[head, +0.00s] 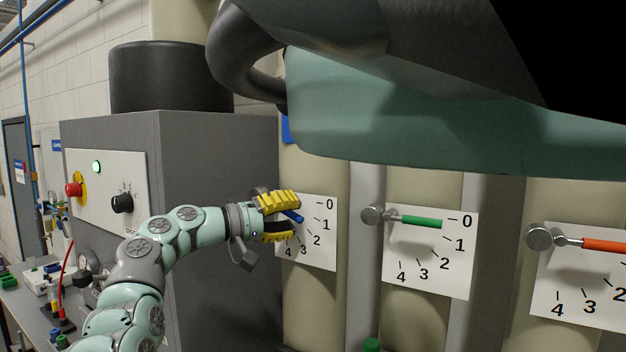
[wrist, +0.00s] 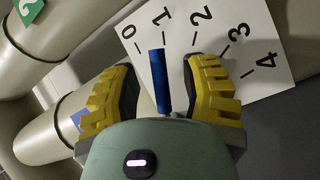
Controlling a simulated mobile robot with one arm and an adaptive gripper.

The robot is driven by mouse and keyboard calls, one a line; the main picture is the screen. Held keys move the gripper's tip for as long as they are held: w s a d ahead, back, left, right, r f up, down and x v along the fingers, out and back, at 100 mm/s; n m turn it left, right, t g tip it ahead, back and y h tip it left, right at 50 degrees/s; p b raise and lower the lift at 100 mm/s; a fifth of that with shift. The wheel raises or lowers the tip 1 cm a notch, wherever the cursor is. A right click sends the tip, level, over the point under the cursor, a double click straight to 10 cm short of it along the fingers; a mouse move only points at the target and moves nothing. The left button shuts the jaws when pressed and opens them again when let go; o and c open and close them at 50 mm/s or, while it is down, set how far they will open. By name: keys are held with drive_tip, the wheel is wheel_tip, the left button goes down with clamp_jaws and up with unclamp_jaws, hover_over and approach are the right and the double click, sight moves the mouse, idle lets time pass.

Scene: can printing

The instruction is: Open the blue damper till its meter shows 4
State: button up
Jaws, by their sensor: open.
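The blue damper handle (head: 292,215) stands in front of its white meter card (head: 321,255), which is numbered 0 to 4. In the wrist view the blue handle (wrist: 158,80) points close to the 1 mark on the meter card (wrist: 215,30). My gripper (head: 290,219) has its yellow fingers on both sides of the handle. In the wrist view my gripper (wrist: 163,80) is open, with gaps showing between the handle and each finger. The handle's pivot is largely hidden behind my gripper.
The green damper handle (head: 421,222) to the right points near 0 on its own card. An orange damper handle (head: 604,245) is further right. A grey cabinet (head: 210,150) with a control panel (head: 108,190) stands at left. Large pipes run behind the cards.

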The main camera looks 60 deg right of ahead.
drive_tip(key=shift+s+d, duration=0.2)
drive_tip(key=shift+d, duration=0.15)
clamp_jaws()
idle(0.3)
